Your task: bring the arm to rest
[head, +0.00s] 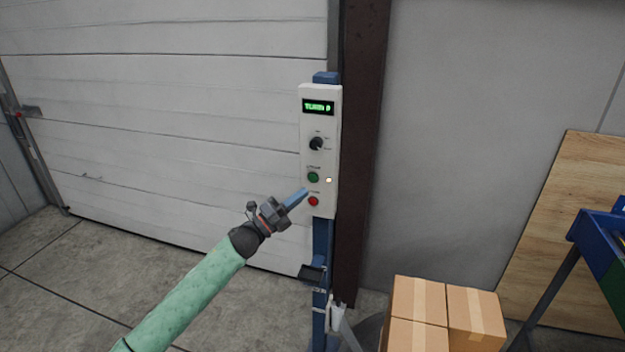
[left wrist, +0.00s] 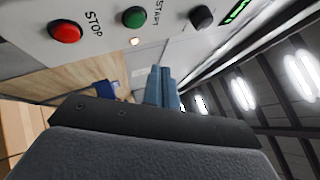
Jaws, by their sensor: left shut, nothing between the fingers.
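My left arm comes in from the lower left in the head view, in a green sleeve. My left gripper (head: 303,193) is shut and empty, its blue fingers close together in front of the control box (head: 308,130). In the head view the fingertips appear just left of the box, between the green and red buttons; I cannot tell whether they touch it. The left wrist view shows the shut fingers (left wrist: 161,85), with the red STOP button (left wrist: 66,31) and green START button (left wrist: 134,17) beyond them. A small lamp (head: 328,181) glows beside the buttons. My right gripper is not in view.
The box, with a dark knob (head: 316,143) and lit green display (head: 318,107), is on a blue post (head: 321,240). A white shutter door (head: 170,120) stands behind. Cardboard boxes (head: 418,298) and a wooden board (head: 565,220) are at right. Floor at lower left is clear.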

